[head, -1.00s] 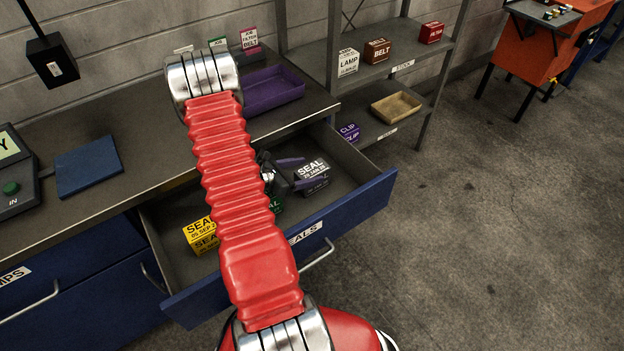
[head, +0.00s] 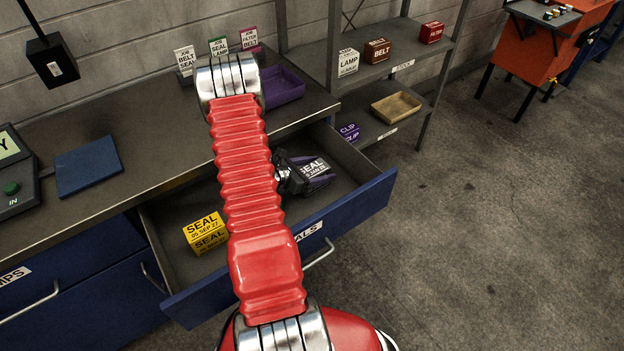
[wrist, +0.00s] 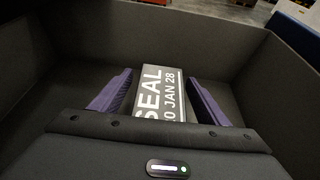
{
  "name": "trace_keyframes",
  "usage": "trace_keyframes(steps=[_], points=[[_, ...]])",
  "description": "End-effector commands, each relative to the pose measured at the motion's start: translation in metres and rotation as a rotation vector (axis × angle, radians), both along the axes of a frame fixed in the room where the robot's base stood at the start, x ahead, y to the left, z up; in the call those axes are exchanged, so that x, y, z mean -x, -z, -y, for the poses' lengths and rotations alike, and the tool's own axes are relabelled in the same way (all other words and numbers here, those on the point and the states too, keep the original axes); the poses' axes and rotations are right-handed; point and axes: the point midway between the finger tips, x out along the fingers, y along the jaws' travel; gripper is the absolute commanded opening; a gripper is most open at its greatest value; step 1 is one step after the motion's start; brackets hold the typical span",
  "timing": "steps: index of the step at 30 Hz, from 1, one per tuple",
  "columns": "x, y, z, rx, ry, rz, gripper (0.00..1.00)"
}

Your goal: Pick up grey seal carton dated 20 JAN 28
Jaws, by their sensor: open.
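The grey seal carton (head: 312,169) lies in the open drawer, toward its right back part. In the wrist view the carton (wrist: 160,93) shows its white lettering, SEAL and 20 JAN 28, partly cut off by my gripper's body. My gripper (wrist: 158,98) is open, with one purple finger on each side of the carton. A narrow gap shows between each finger and the carton. In the head view my gripper (head: 309,176) is at the carton and partly covers it.
A yellow seal carton (head: 206,232) sits in the left part of the drawer (head: 352,218). The drawer walls stand around my gripper. A purple tray (head: 284,85) and a blue pad (head: 88,166) lie on the bench above.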

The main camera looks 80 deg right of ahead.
Motion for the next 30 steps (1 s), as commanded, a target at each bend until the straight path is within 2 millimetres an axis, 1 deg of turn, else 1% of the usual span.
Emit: trace_keyframes(steps=[14, 30], points=[[-0.0005, 0.0, -0.0004, 0.0, 0.0, 0.0, 0.69], [-0.0006, 0.0, -0.0005, -0.001, -0.001, 0.0, 0.31]])
